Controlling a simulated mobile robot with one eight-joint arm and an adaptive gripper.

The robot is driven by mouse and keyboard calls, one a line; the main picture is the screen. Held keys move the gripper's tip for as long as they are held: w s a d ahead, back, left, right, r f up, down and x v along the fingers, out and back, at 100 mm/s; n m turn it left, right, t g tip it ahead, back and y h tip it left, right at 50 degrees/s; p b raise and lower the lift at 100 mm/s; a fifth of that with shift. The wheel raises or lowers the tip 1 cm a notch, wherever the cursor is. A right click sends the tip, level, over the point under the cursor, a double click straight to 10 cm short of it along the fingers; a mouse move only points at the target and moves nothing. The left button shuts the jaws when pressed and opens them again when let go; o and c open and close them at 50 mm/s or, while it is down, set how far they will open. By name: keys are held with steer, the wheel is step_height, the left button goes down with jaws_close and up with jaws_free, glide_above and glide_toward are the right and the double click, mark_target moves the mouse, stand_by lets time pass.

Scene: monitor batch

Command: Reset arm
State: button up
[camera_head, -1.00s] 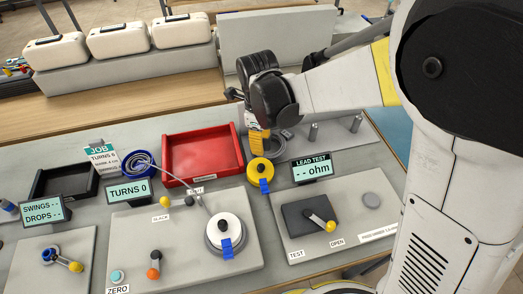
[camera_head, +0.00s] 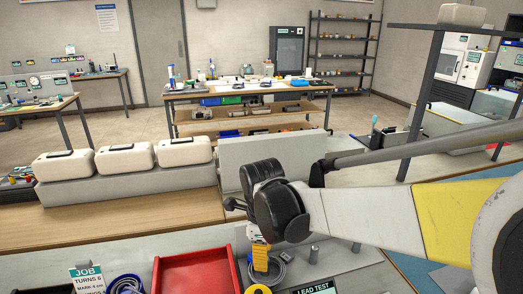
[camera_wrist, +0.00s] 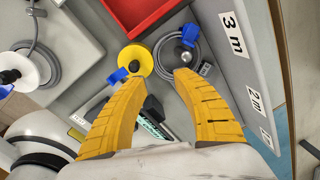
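My gripper (camera_wrist: 161,77) is open in the wrist view, with its two yellow fingers apart and nothing between the tips. Below the fingers lie a yellow spool (camera_wrist: 135,60) with a blue clip and a grey coiled lead (camera_wrist: 176,56) with a blue clip. In the head view my gripper (camera_head: 260,257) points down over the bench beside the red tray (camera_head: 190,272). The grey coil (camera_head: 272,272) shows behind the fingers there, and the yellow spool (camera_head: 257,289) is cut by the lower edge. My arm reaches in from the right.
Three cream cases (camera_head: 123,159) stand on a grey ledge behind the bench. A job card (camera_head: 88,279), a blue coil (camera_head: 126,284) and the lead test display (camera_head: 317,288) sit at the lower edge. Other benches and shelves stand farther back.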

steer(key=s+d+r+n+t, duration=0.3)
steer(key=s+d+n, duration=0.4)
steer(key=d+n, duration=0.2)
steer(key=s+d+r+n+t, duration=0.3)
steer(key=s+d+n, duration=0.4)
steer(key=d+n, duration=0.3)
steer(key=shift+r+n, duration=0.4)
